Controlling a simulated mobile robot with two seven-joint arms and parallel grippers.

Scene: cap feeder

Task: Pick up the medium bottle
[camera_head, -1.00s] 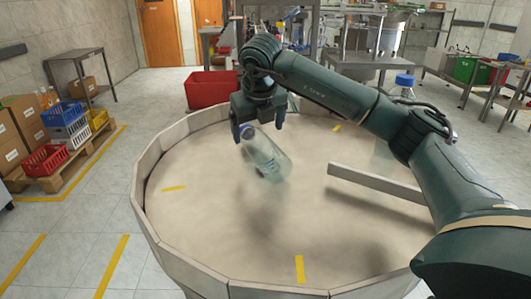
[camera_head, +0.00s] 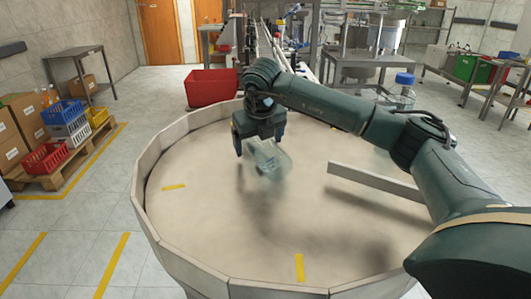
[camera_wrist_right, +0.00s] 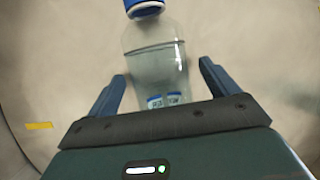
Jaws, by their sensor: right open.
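A clear bottle with a blue cap lies tilted over the round feeder table. Its body (camera_head: 268,160) shows in the head view, where my gripper hides the cap. In the right wrist view the bottle (camera_wrist_right: 157,70) lies between the fingers, cap toward the top edge. My right gripper (camera_head: 261,146) is open over the bottle; its fingers (camera_wrist_right: 162,72) stand on both sides with gaps. I cannot tell whether the bottle rests on the table surface. My left gripper is not in view.
The round table (camera_head: 215,225) has a raised rim and a low divider wall (camera_head: 375,182) on the right. A larger bottle with a blue cap (camera_head: 404,79) stands behind my right arm. A red bin (camera_head: 210,88) is beyond the table. The table's front is clear.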

